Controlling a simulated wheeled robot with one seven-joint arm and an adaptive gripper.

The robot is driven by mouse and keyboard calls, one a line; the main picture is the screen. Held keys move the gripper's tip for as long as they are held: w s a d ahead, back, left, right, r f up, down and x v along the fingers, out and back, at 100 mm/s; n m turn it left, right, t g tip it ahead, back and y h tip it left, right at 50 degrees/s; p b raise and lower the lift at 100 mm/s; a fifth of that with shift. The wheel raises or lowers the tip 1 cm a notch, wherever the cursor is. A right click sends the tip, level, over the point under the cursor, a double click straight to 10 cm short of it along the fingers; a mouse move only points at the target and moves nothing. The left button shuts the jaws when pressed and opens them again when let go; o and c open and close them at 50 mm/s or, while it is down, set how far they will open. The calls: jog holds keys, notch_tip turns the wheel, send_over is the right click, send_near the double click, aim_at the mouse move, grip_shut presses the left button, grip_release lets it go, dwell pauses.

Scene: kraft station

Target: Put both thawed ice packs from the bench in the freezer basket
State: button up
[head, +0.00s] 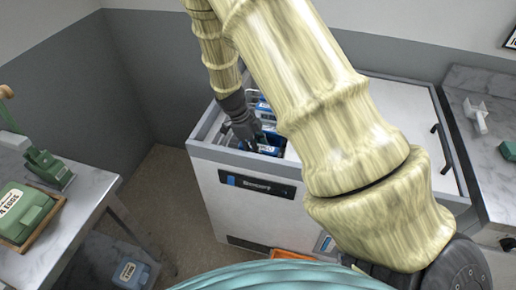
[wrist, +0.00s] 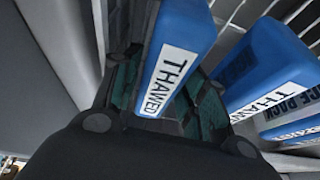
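My gripper (head: 262,138) reaches down into the open left part of the white chest freezer (head: 240,205). In the wrist view its fingers (wrist: 170,95) lie on both sides of a blue ice pack (wrist: 188,28) labelled THAWED, and they look shut on it. A second blue pack (wrist: 262,62) labelled THAWED lies just to its right, apart from the fingers. In the head view a blue pack (head: 270,143) shows at my fingertips. The basket (wrist: 225,12) shows only as pale wire bars around the packs; its floor is mostly hidden.
Another blue pack (wrist: 298,128) lies at the right in the wrist view. The freezer lid (head: 405,105) covers the right part. A left bench (head: 75,215) holds a green egg carton (head: 25,212). A marble counter (head: 485,145) stands at the right. My arm hides much of the freezer.

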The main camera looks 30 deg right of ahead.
jog(key=b+v, duration=0.2)
jog(key=v, duration=1)
jog(key=shift+r, duration=0.15)
jog(key=shift+a+r, duration=0.1)
